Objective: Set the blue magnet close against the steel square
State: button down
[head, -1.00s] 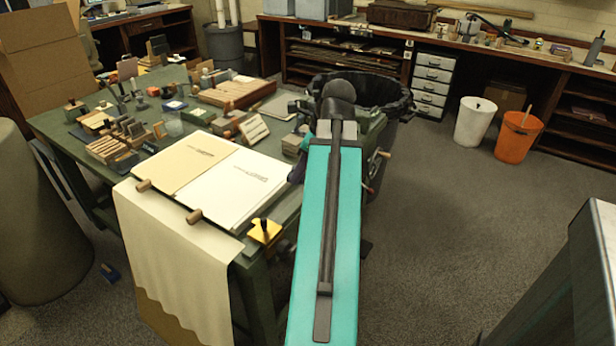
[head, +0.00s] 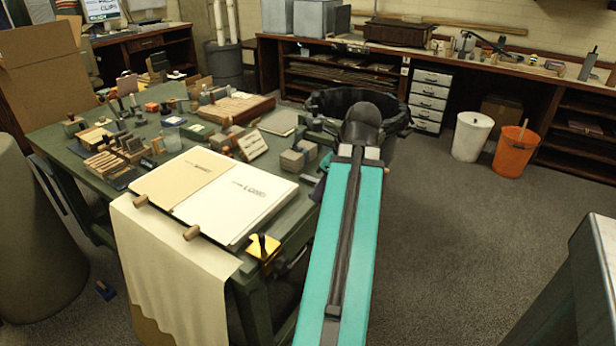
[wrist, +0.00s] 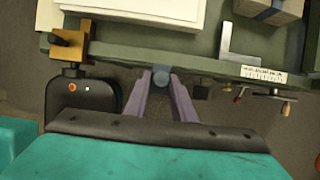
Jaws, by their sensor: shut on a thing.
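In the head view my arm hides the gripper and magnet, and I cannot make out the steel square there.
A wrapped grey block (wrist: 272,10) lies behind the square, and a white scale strip (wrist: 263,74) is at the table edge. A yellow block with a dark knob (head: 262,248) stands at the table corner. Paper stacks (head: 237,200) cover the tabletop's near part.

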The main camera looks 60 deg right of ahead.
jog(key=shift+w+d+r+p, duration=0.2)
jog(key=shift+w+d+p, duration=0.4)
jog(key=shift+p, duration=2.85)
jog(key=p, duration=0.6)
jog(key=shift+w+d+f, duration=0.1)
jog(key=shift+w+d, duration=0.15)
jog(key=shift+w, duration=0.05)
jog(key=w+d+f+p, duration=0.1)
jog(key=w+d+p, duration=0.1)
jog(key=w+d, duration=0.7)
jog(key=shift+w+d+f, duration=0.2)
jog(key=shift+d+f, duration=0.1)
jog(key=shift+f, duration=0.1)
jog(key=shift+f+p, duration=0.6)
jog(key=shift+f, duration=1.05)
jog(key=shift+f, duration=0.6)
